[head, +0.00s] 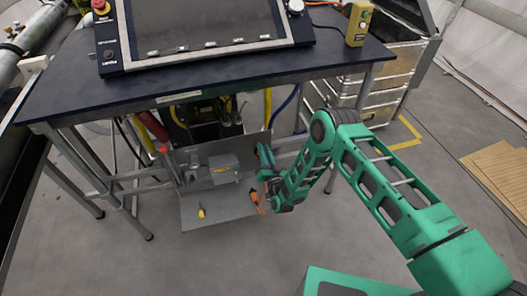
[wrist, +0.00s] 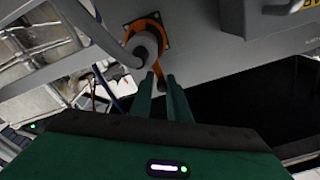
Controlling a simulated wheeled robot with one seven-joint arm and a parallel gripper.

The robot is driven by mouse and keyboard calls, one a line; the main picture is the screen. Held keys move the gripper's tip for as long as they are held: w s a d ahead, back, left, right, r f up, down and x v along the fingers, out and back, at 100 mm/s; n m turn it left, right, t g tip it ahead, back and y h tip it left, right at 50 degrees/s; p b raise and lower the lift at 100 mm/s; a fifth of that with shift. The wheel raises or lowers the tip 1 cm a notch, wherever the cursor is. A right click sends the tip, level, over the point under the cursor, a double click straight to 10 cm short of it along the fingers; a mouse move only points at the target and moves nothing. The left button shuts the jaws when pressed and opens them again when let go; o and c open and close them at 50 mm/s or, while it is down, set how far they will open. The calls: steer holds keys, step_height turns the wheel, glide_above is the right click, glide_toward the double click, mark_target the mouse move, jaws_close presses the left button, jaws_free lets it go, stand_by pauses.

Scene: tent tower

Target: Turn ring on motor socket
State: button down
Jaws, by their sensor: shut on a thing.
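A narrow orange piece (wrist: 158,73) reaches from the ring side down between my fingers. My gripper (wrist: 162,78) is shut on this orange piece, just below and right of the grey round part. The fingers hide part of the piece, so I cannot tell how it joins the ring. In the head view my gripper (head: 264,158) is beside the panel under the table; the socket is not clear there.
A dark-topped table (head: 200,75) with a console stands above the work spot. A grey box (head: 224,168) is on the panel, left of my gripper. A yellow tool (head: 201,211) lies on the low shelf (head: 222,213). A blue cable (wrist: 108,50) runs near the socket.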

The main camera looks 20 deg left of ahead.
steer(key=shift+s+f, duration=0.2)
steer(key=shift+f, duration=0.05)
steer(key=c, duration=2)
jaws_free()
steer(key=shift+o, duration=1)
steer(key=shift+w+r, duration=0.1)
steer(key=v, duration=1)
steer(key=shift+s+d, duration=0.15)
steer(key=shift+s, duration=0.2)
steer(key=shift+w, duration=0.1)
